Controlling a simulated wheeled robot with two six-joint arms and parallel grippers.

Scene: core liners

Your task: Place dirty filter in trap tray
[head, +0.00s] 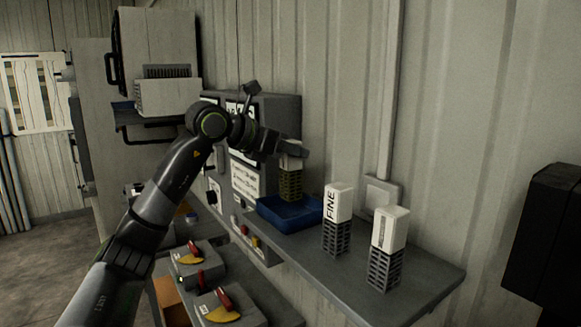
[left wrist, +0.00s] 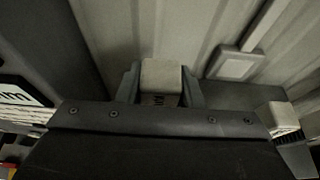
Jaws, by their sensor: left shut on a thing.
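My left gripper (head: 289,150) is shut on a filter with a pale top and a yellowish slatted lower part (head: 290,185). It holds the filter upright over the blue tray (head: 275,222) on the grey shelf. The filter's lower end overlaps the tray in the head view, and I cannot tell whether it touches the tray floor. In the left wrist view the filter's pale top (left wrist: 161,75) sits between the two fingers. My right gripper is not in view.
A white-topped filter marked FINE (head: 338,203) and another white-topped filter (head: 389,230) stand on the shelf (head: 420,275), right of the tray. A grey box (head: 275,115) stands behind the gripper. Red-handled valves (head: 225,300) sit below, left of the shelf.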

